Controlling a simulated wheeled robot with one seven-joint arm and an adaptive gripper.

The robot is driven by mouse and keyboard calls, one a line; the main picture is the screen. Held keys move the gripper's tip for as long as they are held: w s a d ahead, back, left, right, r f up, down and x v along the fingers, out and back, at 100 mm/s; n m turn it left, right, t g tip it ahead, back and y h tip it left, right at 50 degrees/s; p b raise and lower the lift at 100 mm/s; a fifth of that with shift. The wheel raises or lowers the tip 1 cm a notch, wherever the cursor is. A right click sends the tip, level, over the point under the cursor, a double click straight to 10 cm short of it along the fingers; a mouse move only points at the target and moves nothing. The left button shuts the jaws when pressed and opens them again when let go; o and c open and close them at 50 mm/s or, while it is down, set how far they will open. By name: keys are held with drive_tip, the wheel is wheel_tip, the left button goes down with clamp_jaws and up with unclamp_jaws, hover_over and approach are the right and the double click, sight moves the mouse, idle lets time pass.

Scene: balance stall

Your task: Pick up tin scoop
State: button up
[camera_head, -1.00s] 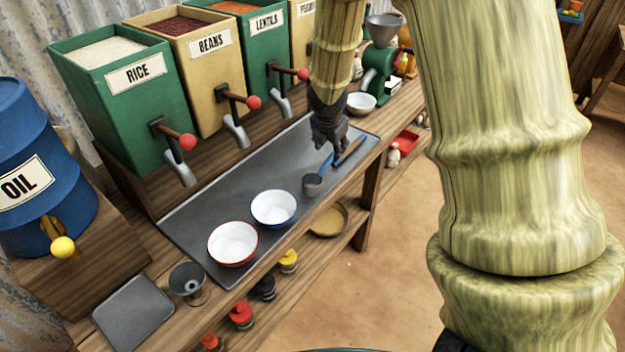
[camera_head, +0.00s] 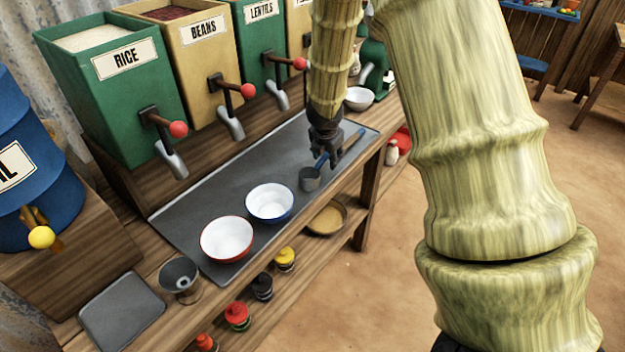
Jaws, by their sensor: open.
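The tin scoop (camera_head: 310,180) lies on the grey metal counter sheet (camera_head: 215,188), right of the blue-rimmed bowl. Its grey cup is toward the front and its blue handle runs back and right under my gripper. My gripper (camera_head: 328,157) points down with its fingers at the handle. It is open. I cannot tell whether the fingers straddle the handle or stay above it.
A blue-rimmed white bowl (camera_head: 269,203) and a red-rimmed white bowl (camera_head: 227,239) stand left of the scoop. A thin dark flat tool (camera_head: 349,147) lies close on its right. Dispenser taps (camera_head: 231,123) overhang the back. A small white bowl (camera_head: 359,98) stands behind.

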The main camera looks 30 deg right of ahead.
clamp_jaws()
drive_tip(key=shift+r, duration=0.1)
wheel_tip(320, 180, up, 10)
drive_tip(key=p, duration=0.6)
drive_tip(key=shift+p, duration=0.35)
